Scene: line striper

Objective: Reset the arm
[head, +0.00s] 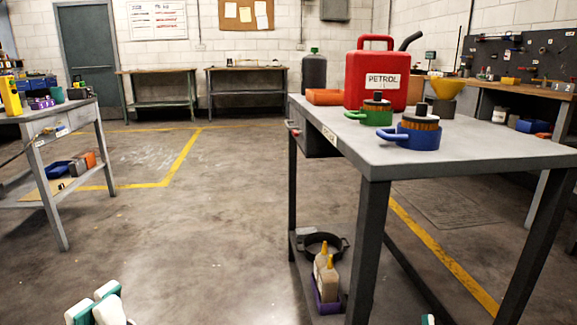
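My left gripper (96,306) shows at the bottom left edge, above the bare floor, with white and teal finger parts. Its fingers are cut off by the frame, and I cannot tell how far apart they are. No object shows in it. Only a small white and teal tip of my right gripper (428,320) shows at the bottom edge, under the right-hand table. Both are apart from the objects on the tables.
A grey table (470,160) at right bears a red petrol can (377,82), a green-based pot (377,112), a blue-based pot (418,136) and an orange tray (324,97). Another table (50,120) stands at left. The floor between them is clear.

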